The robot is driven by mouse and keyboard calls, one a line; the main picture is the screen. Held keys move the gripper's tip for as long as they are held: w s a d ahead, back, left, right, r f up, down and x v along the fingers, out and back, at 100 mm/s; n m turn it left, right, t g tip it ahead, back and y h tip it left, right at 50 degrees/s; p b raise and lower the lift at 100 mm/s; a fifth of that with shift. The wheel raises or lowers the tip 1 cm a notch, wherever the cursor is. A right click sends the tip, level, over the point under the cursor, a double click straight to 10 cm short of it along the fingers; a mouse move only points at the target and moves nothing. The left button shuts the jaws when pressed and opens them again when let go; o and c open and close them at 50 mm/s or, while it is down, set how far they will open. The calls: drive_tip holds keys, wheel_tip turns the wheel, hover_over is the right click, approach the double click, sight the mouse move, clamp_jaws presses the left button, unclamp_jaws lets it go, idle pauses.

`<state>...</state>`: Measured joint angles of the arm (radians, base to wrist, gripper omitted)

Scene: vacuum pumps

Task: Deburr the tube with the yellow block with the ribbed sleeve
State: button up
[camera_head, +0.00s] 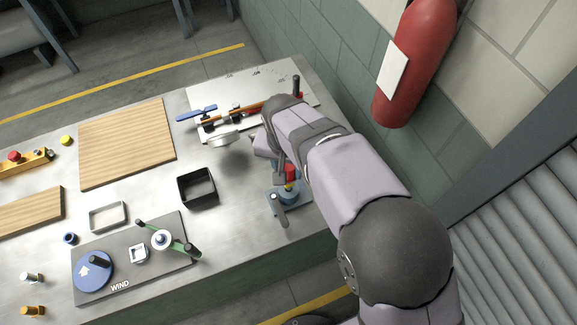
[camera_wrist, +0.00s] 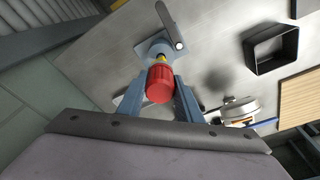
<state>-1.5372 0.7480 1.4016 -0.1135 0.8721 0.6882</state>
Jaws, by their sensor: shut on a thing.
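My gripper (camera_wrist: 160,84) is shut on a red ribbed sleeve (camera_wrist: 160,84), which also shows in the head view (camera_head: 291,172). A small yellow part (camera_wrist: 160,58) shows just beyond the sleeve, over a blue-grey stand (camera_wrist: 153,46) on the table; the stand also shows in the head view (camera_head: 289,197). I cannot tell whether the yellow part touches the stand. In the head view my arm hides most of the gripper. An orange-brown tube (camera_head: 246,108) lies in a fixture with a blue handle (camera_head: 196,113) at the back; my wrist covers its right end.
A black open box (camera_head: 197,187) stands left of the stand. A round silver part (camera_head: 222,138) lies before the fixture. A grey board marked WIND (camera_head: 135,270), a wooden board (camera_head: 127,143) and a yellow block with a red knob (camera_head: 25,163) are further left. A wall is close behind.

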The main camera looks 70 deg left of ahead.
drive_tip(key=shift+d+f+m, duration=0.1)
drive_tip(key=shift+f+m, duration=0.05)
drive_tip(key=shift+m, duration=0.15)
drive_tip(key=shift+m, duration=1.4)
drive_tip(key=shift+t, duration=0.3)
drive_tip(key=shift+m+h, duration=0.4)
drive_tip(key=shift+m, duration=1)
drive_tip(key=shift+n, duration=1.5)
drive_tip(key=n, duration=0.2)
drive_tip(key=shift+n+y, duration=0.3)
